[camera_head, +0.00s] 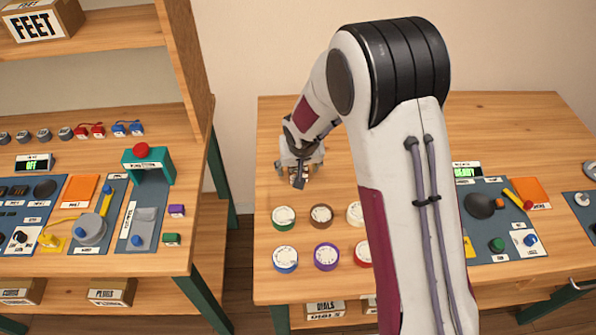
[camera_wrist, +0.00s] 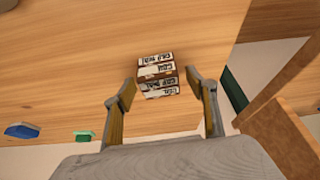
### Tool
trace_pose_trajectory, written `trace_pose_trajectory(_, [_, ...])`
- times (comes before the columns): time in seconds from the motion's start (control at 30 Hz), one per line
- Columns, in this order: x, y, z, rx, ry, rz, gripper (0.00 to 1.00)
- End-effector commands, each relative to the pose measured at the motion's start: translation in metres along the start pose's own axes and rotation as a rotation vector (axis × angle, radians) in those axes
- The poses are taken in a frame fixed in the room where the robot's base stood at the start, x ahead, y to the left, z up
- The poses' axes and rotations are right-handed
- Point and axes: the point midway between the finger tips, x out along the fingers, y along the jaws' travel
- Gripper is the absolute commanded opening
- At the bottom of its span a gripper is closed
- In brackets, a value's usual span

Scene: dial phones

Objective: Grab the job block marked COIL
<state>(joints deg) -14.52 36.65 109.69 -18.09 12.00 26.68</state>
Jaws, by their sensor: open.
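A small cluster of brown job blocks (camera_wrist: 157,72) with white labels sits on the wooden table in the wrist view. The blocks lie close together in a short row or stack; I cannot tell which. The lettering is small and blurred, so I cannot say surely which block reads COIL. My gripper (camera_wrist: 161,82) is open, with one finger on each side of the cluster's near end and gaps on both sides. In the head view, my gripper (camera_head: 300,168) is over the table's back left part, and the blocks are mostly hidden beneath it.
Dials, including a green one (camera_head: 284,217), a brown one (camera_head: 321,215) and a purple one (camera_head: 327,256), stand in front of my gripper. A blue panel (camera_head: 500,225) lies to the right. A separate bench with a teal red-button device (camera_head: 150,165) stands left, across a gap.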

Motion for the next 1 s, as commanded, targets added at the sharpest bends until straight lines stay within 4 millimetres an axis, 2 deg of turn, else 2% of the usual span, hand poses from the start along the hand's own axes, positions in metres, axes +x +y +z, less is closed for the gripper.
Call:
trace_pose_trajectory(0.47, [0.0004, 0.0000, 0.0000, 0.000, 0.000, 0.000, 0.57])
trace_pose_trajectory(0.5, [0.0004, 0.0000, 0.0000, 0.000, 0.000, 0.000, 0.54])
trace_pose_trajectory(0.6, [0.0004, -0.0001, 0.0001, 0.000, 0.000, 0.000, 0.28])
trace_pose_trajectory(0.67, [0.0004, -0.0001, 0.0001, 0.000, 0.000, 0.000, 0.15])
trace_pose_trajectory(1.0, [-0.0002, -0.0001, -0.0004, 0.000, 0.000, 0.000, 0.15])
